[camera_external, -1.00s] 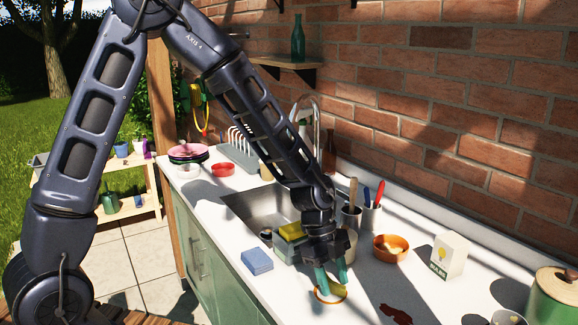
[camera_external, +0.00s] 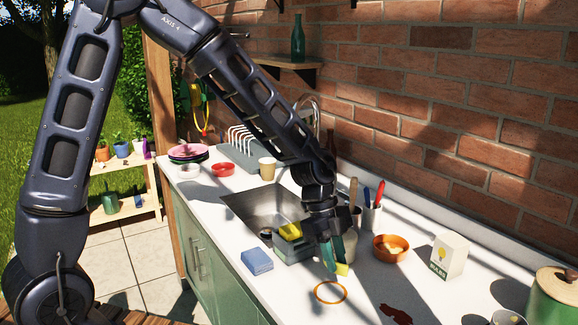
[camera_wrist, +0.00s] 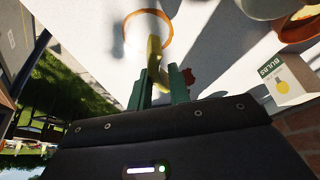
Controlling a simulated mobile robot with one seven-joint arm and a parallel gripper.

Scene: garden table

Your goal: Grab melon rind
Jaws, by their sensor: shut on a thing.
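The melon rind is a small yellow piece (camera_external: 342,269) between my green fingertips, and it shows longer and curved in the wrist view (camera_wrist: 154,48). My gripper (camera_external: 333,258) is shut on it and holds it above the counter, just behind the orange-rimmed dish. The fingers also show in the wrist view (camera_wrist: 160,80), one on each side of the rind. Part of the rind is hidden by the fingers.
A sink (camera_external: 255,208) with a caddy and yellow sponge (camera_external: 290,231) is left of my gripper. A blue block (camera_external: 257,261) lies in front of it. An orange bowl (camera_external: 391,248) and a bulb box (camera_external: 449,256) stand to the right. A dark red stain (camera_external: 397,314) marks the front counter.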

